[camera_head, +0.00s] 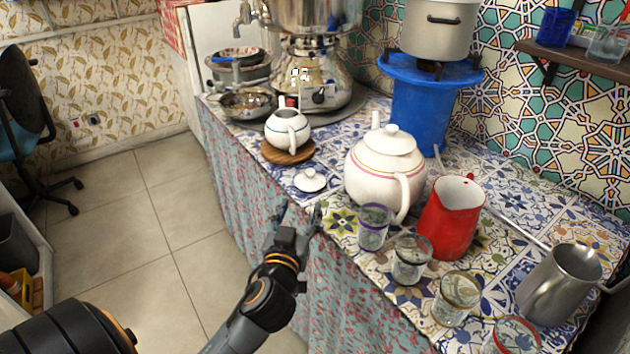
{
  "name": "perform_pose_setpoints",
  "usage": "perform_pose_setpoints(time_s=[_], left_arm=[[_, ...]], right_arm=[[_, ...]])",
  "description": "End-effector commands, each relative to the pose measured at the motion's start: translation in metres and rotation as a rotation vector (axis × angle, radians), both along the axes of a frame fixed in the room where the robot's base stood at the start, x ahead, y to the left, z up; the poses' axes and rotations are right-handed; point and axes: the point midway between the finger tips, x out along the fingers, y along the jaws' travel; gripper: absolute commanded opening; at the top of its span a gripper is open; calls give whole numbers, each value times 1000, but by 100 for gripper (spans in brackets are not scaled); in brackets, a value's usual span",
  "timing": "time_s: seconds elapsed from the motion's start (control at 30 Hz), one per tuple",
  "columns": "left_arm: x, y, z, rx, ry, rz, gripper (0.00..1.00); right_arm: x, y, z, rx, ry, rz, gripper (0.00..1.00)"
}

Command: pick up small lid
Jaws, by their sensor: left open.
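The small white lid (310,180) with a round knob lies flat on the tiled counter, close to its front edge. The small white teapot (287,130) stands without a lid on a round wooden board (288,151) behind it. My left gripper (298,212) is at the counter's front edge, nearer to me than the lid and a little to its left. Its fingers are apart, with nothing seen between them, and the lid is clear of them. My right gripper is not seen.
A large white teapot (386,172) stands right of the lid. Several glasses, such as a purple-rimmed one (373,228), a red pitcher (452,218) and a steel pitcher (560,286) crowd the right. A samovar (315,75) and a blue stand (425,110) are behind.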

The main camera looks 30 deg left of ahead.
Motion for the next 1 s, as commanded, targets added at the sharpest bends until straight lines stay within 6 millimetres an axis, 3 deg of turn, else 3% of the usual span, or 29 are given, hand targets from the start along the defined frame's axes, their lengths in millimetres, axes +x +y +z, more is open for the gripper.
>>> perform_pose_setpoints(time_s=[0.3,0.57,0.8,1.0], left_arm=[[56,23,-2,3,-1,0,55],[74,32,-4,2,0,0,55],[106,47,-8,4,1,0,55],[115,51,-9,0,2,0,55]], right_arm=[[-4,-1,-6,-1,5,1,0],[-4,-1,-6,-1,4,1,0],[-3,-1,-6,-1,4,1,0],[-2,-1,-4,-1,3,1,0]])
